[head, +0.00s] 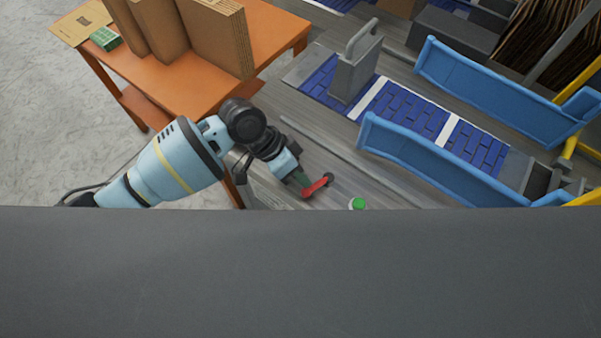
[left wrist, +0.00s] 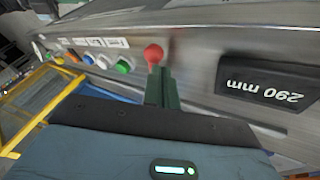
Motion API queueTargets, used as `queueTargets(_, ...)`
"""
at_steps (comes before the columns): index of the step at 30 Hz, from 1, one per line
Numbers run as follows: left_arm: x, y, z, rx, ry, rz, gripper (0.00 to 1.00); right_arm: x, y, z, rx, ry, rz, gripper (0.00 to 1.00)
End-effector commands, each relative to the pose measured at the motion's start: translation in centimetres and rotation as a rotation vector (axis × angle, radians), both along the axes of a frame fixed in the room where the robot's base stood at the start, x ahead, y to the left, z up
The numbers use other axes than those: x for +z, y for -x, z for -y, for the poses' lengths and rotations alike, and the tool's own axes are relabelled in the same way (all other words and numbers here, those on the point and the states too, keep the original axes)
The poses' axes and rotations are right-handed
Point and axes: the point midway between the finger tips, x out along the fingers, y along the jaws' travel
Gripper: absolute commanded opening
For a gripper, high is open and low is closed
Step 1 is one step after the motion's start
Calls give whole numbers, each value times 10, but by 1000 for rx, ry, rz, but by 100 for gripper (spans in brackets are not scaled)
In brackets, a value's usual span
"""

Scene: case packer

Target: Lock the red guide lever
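The red guide lever (head: 317,187) is on the grey machine side, below the blue guide rail, with a dark round piece at its upper right end. My left gripper (head: 302,180) is at the lever's lower left end. In the left wrist view, the lever's red ball knob (left wrist: 154,54) shows just beyond the fingertips. The dark green fingers (left wrist: 162,88) lie side by side with almost no gap and look shut. The knob lies more over one finger than between them; whether they touch it is hidden. My right gripper is not in view.
Blue guide rails (head: 440,172) flank the conveyor with blue tiles (head: 402,108). A green button (head: 358,203) is right of the lever. An orange table (head: 275,25) holds cardboard.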

Motion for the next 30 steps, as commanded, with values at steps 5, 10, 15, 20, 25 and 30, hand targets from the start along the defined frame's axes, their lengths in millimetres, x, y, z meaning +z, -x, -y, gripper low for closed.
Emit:
queueTargets(5,14,-4,-11,1,-6,1,0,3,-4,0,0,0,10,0)
queueTargets(10,39,-8,-25,2,-2,3,0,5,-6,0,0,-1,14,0)
queueTargets(15,57,-12,-36,2,-1,3,0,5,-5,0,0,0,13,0)
queueTargets(20,64,-13,-41,1,0,1,0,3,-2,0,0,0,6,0)
queueTargets(25,65,-13,-41,0,1,0,0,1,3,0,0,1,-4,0)
queueTargets(30,65,-13,-41,1,0,1,0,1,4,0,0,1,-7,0)
